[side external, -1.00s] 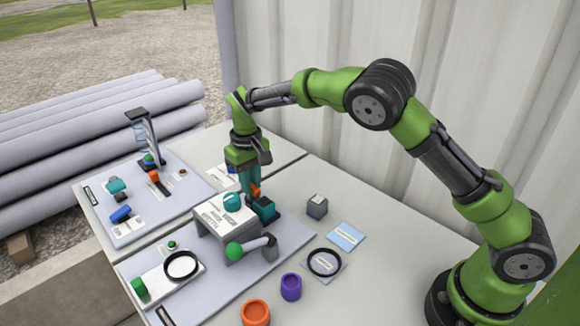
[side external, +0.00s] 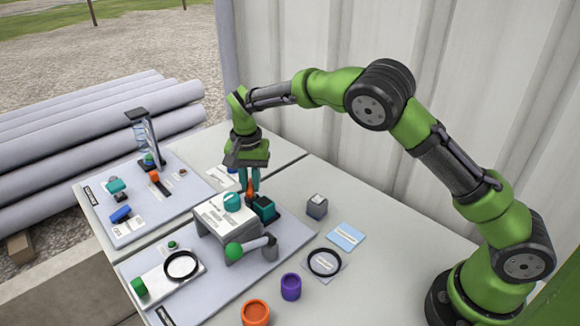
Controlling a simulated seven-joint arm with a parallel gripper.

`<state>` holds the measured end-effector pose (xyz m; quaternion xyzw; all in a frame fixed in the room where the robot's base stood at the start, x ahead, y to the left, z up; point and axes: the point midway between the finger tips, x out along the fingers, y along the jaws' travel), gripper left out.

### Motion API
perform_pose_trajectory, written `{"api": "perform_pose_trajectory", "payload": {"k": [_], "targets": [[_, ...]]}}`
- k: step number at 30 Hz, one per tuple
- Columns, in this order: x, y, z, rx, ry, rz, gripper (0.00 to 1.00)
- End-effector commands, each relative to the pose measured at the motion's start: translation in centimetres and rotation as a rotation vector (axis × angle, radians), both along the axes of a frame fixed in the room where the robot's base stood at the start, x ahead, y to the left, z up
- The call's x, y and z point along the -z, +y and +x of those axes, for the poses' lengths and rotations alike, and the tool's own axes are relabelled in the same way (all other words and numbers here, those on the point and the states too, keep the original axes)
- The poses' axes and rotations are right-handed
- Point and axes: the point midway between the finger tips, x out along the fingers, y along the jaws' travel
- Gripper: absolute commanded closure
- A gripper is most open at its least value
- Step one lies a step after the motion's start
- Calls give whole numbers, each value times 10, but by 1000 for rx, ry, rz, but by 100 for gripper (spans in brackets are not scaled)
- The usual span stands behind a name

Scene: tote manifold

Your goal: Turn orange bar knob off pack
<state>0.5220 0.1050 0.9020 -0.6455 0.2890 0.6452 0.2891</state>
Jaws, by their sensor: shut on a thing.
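The orange bar knob (side external: 250,189) shows as a narrow orange piece at the back of the grey pack (side external: 226,220), beside a dark teal block (side external: 263,208). My gripper (side external: 250,184) points straight down and its teal fingers are shut on the orange bar knob. The knob looks upright, and its lower end is hidden behind the pack and the teal block. A teal round knob (side external: 232,201) sits on the pack's top face, just left of my fingers.
A grey cube (side external: 317,207), a blue card (side external: 346,236), a black ring (side external: 325,262), a purple cup (side external: 291,287) and an orange cup (side external: 255,313) stand to the right. A second panel (side external: 130,225) with several fittings lies at the left.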

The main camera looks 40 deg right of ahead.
Motion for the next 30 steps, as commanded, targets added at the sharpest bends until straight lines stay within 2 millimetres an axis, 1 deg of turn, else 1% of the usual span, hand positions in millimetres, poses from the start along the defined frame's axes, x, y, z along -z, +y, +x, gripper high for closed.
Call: {"api": "perform_pose_trajectory", "payload": {"k": [9,18,24,30], "targets": [[0,1,-1,301,3,0,100],[1,1,-1,547,3,0,100],[1,1,-1,657,3,0,100],[1,1,0,720,3,0,100]]}}
